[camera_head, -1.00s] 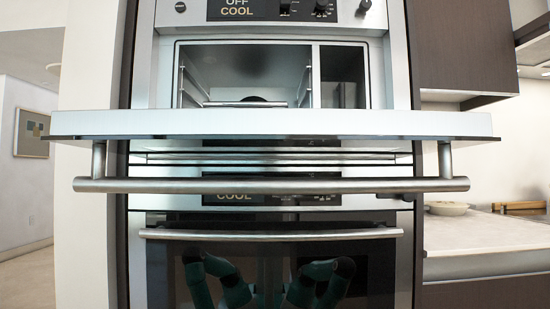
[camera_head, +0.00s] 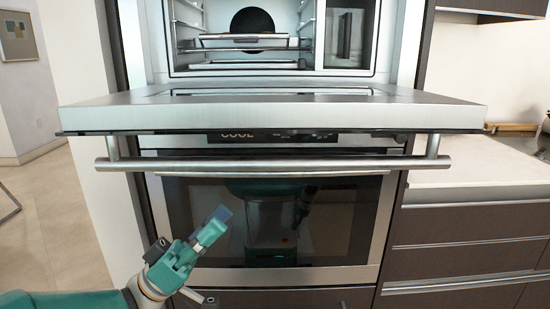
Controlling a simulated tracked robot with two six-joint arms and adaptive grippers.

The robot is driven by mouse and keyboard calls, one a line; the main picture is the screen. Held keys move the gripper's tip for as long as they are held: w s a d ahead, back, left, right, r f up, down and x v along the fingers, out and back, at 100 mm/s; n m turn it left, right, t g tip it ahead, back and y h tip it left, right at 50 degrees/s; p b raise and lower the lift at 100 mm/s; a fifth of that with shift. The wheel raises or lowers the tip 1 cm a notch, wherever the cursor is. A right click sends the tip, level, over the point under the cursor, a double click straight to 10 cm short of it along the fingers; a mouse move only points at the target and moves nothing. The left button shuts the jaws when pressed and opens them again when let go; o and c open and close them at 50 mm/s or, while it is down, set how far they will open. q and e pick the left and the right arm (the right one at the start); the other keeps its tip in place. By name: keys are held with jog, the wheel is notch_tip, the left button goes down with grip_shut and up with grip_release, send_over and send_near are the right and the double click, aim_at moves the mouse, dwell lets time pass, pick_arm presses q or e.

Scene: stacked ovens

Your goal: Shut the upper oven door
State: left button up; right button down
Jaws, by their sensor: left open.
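The upper oven door (camera_head: 272,113) is folded down and lies about level, sticking out toward me. Its long bar handle (camera_head: 275,163) hangs below the front edge on two posts. Behind it the upper oven's cavity (camera_head: 252,36) is open, with wire racks and a dark round item inside. My left gripper (camera_head: 212,230) is open at the lower left, pointing up and right. In the picture it is below the left part of the handle and in front of the lower oven, and it appears clear of the handle. My right gripper is not in view.
The lower oven door (camera_head: 330,220) is shut, with dark glass that reflects my body. A pale counter (camera_head: 460,163) with dark drawers (camera_head: 470,228) is at the right, and a bowl (camera_head: 512,128) stands on it. Open floor (camera_head: 45,215) shows at the left.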

aim_at(275, 164)
pick_arm(q)
jog(key=p+x, duration=0.1)
jog(key=x, duration=1.2)
jog(key=shift+w+d+r, duration=0.1)
jog(key=shift+d+r, duration=0.15)
jog(key=shift+r, duration=0.05)
grip_shut()
jog(key=shift+a, duration=0.1)
